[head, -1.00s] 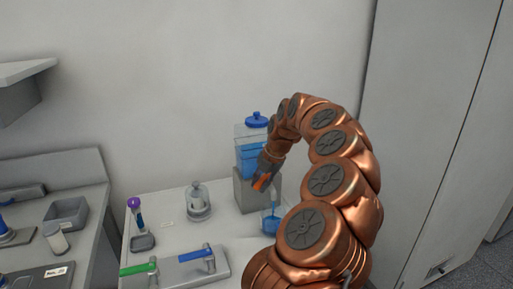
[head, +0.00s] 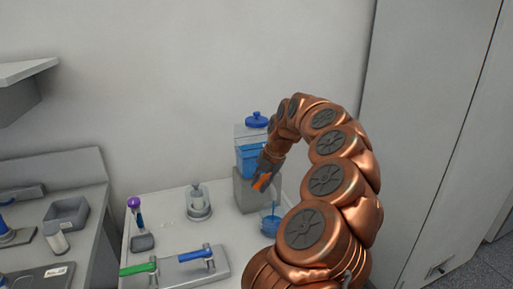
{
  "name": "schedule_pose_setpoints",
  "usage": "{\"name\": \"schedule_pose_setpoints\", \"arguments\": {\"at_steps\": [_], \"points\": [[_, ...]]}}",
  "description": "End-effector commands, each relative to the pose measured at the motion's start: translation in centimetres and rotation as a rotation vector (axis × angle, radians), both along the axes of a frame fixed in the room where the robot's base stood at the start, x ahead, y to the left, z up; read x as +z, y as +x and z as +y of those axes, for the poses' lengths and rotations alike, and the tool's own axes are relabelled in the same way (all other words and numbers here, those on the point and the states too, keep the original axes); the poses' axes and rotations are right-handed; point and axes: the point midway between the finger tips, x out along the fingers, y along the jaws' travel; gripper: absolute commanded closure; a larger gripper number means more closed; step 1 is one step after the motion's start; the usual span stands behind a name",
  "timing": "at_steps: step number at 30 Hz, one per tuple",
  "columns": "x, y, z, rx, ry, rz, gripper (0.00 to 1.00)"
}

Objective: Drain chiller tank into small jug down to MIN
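The chiller tank (head: 250,136) is a clear container with a blue lid, standing on a grey block (head: 245,190). Blue liquid fills its lower part, with a clear band above the liquid. The small jug (head: 270,225) stands below the tank's front, with blue liquid in it. A thin blue stream runs down into the jug. My gripper (head: 262,184) is at the front of the tank, near the outlet, above the jug. Orange shows at its tip. The tap and the fingers are too small and covered to tell whether it is shut. I cannot read a MIN mark.
A glass vessel on a round base (head: 198,203) stands left of the tank. A purple-topped tool in a holder (head: 142,225) is further left. A grey plate with green and blue valve handles (head: 185,268) lies in front. A grey tray (head: 67,213) is on the left bench. A tall cabinet (head: 430,130) stands at the right.

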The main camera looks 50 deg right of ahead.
Motion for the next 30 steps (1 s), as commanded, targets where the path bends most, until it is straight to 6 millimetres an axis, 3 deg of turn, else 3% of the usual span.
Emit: {"name": "schedule_pose_setpoints", "arguments": {"at_steps": [13,24,30], "points": [[-0.1,0.0,0.0,-0.009,0.000,0.000,0.76],[-0.3,1.2,0.1,-0.227,-0.002,-0.002,0.76],[0.1,1.3,0.1,-0.251,-0.001,-0.001,0.76]]}}
